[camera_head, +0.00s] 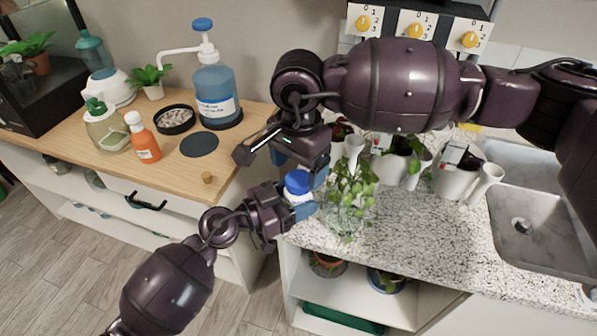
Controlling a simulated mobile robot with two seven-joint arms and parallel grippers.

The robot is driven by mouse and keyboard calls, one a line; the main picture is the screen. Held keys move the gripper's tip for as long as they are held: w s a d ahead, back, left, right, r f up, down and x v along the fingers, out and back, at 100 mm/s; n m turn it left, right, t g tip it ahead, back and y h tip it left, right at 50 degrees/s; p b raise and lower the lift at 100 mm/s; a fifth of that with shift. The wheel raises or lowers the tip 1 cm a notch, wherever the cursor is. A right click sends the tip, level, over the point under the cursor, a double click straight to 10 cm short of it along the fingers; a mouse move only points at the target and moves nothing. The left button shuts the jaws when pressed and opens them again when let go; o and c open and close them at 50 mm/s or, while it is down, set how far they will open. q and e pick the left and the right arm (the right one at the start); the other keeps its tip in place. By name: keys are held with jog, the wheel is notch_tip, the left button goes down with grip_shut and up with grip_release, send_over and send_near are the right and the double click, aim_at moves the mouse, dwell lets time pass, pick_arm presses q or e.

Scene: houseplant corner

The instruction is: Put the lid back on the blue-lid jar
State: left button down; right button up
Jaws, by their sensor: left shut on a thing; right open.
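The jar (300,198) has a white body and is held upright near the front left corner of the speckled counter. Its blue lid (298,181) sits at the top of the white body. I cannot tell how firmly it is seated. My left gripper (297,211), coming in from the lower left, is shut on the jar's body. My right gripper (301,167) reaches in from above. It is open, its blue fingertips close to the lid, and I cannot tell if they touch it. Its wrist hides part of the counter behind.
A leafy plant in a glass vase (347,215) stands just right of the jar. White watering cans (455,180) and a sink (530,235) are farther right.

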notch_tip(320, 180, up, 10)
jog(key=shift+f, duration=0.2)
pick_arm(q)
jog(key=shift+c, duration=1)
grip_release()
jog(key=v, duration=1.1)
jog(key=shift+p, duration=0.45)
pick_arm(e)
jog(key=shift+s+r, duration=0.15)
jog(key=shift+r, duration=0.7)
